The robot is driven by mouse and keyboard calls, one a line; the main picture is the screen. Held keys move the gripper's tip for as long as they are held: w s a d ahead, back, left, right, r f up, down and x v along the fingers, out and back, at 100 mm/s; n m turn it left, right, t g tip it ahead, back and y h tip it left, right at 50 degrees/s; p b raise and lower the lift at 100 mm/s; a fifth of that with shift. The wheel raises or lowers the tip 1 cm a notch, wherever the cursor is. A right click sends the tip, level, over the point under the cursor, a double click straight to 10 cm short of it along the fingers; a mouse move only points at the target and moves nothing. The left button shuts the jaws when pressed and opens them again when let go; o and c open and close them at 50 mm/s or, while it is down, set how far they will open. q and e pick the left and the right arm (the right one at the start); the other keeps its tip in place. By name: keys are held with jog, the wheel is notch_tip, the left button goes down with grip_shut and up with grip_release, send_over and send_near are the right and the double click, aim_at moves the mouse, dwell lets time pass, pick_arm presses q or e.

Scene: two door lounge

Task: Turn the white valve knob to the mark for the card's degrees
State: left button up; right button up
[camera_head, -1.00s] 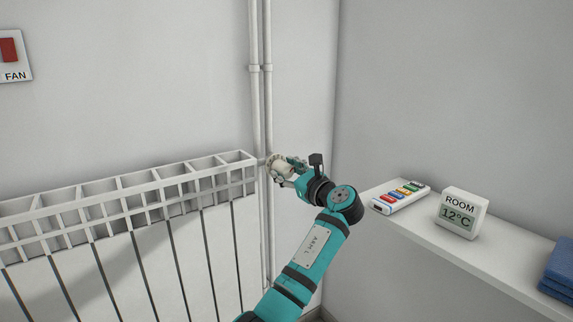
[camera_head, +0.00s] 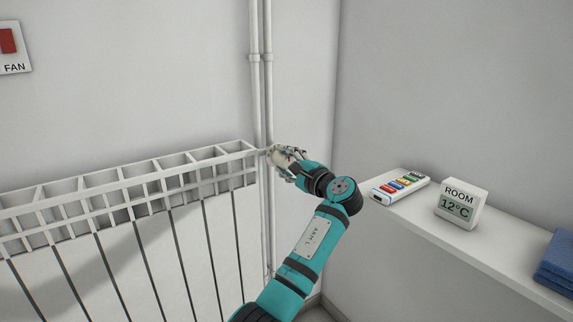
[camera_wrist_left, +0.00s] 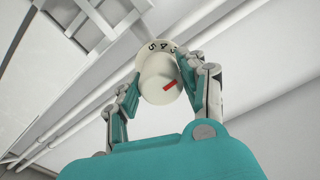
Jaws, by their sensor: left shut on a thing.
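The white valve knob (camera_head: 282,160) is at the right end of the radiator, by the wall pipes. In the left wrist view the knob (camera_wrist_left: 158,82) has a red pointer line, and the ring (camera_wrist_left: 163,46) behind it shows the digits 5, 4 and 3. The red line points to the lower left and upper right in that view. My left gripper (camera_head: 286,162) is shut around the knob, a finger on each side. The gripper's fingers hide part of the ring.
A display (camera_head: 461,204) reading "ROOM 12°C" stands on the white shelf (camera_head: 420,222) at right. A folded blue cloth (camera_head: 556,266) lies farther right. The radiator (camera_head: 150,235) fills the left, with a FAN switch (camera_head: 12,48) above. Two pipes (camera_head: 262,80) run up the wall.

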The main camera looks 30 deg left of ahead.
pick_arm(q)
jog(key=shift+f+n+b, duration=0.15)
jog(key=shift+n+b, duration=0.2)
jog(key=shift+n, duration=0.75)
pick_arm(e)
jog(key=shift+w+a+r, duration=0.1)
jog(key=shift+w+r, duration=0.2)
jog(key=shift+r, duration=0.4)
jog(key=shift+w+r, duration=0.3)
jog(key=shift+r, duration=0.35)
pick_arm(q)
jog(key=o, duration=1.2)
jog(key=v, duration=1.2)
